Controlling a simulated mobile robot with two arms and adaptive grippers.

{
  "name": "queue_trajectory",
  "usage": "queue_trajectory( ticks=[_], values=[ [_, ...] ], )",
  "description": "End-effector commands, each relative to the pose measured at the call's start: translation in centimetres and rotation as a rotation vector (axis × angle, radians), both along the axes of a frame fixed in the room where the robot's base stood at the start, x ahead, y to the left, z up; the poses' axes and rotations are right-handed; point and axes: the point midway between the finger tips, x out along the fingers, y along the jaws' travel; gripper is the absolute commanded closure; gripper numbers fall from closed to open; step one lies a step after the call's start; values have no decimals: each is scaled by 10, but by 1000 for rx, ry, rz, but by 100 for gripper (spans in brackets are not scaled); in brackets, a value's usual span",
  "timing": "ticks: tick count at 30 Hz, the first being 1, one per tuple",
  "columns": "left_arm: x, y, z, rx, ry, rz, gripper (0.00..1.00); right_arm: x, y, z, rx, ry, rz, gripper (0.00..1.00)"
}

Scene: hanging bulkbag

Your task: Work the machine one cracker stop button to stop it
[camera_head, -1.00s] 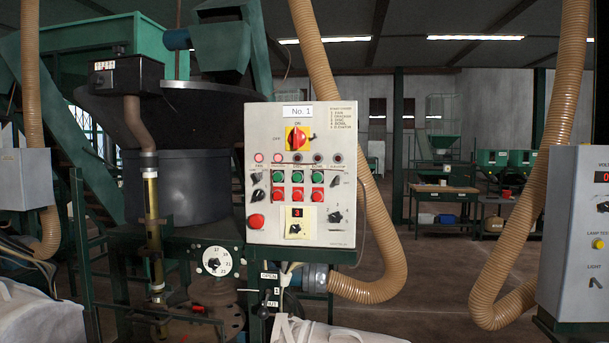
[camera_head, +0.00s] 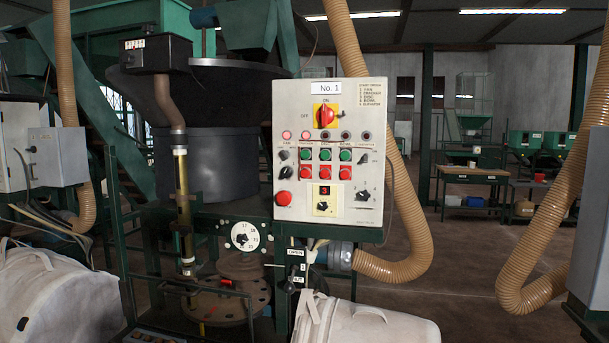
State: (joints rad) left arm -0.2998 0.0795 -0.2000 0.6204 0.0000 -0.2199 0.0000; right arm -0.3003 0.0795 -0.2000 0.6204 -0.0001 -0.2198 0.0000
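The machine one control panel (camera_head: 283,240) is a light grey box labelled "No. 1" in the middle of the view, facing me. It has a red and yellow main switch (camera_head: 325,116) at "ON". Below is a row of lamps; the two leftmost (camera_head: 306,135) glow red and the others look dark. Under them is a row of green buttons over a row of red buttons. The second column's lamp sits above a green button (camera_head: 305,155) and a red button (camera_head: 305,173), which appears to be the cracker stop. Neither gripper is in view.
A dark vat (camera_head: 205,165) and vertical pipe (camera_head: 183,200) stand left of the panel. A ribbed hose (camera_head: 405,220) hangs behind it and another (camera_head: 530,270) at right. White bags (camera_head: 60,295) lie low at left and below the panel (camera_head: 375,325). Floor between the hoses is open.

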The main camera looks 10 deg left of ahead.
Motion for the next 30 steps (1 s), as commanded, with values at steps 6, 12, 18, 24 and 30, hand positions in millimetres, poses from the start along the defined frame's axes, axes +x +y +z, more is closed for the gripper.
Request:
queue_trajectory(
  ticks=[6,12,18,24,30],
  values=[
    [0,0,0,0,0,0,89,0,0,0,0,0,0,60],
    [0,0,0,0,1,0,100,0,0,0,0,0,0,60],
    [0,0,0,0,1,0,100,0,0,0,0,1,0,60],
    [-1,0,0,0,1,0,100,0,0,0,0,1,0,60],
    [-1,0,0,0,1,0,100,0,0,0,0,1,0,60]
  ],
)
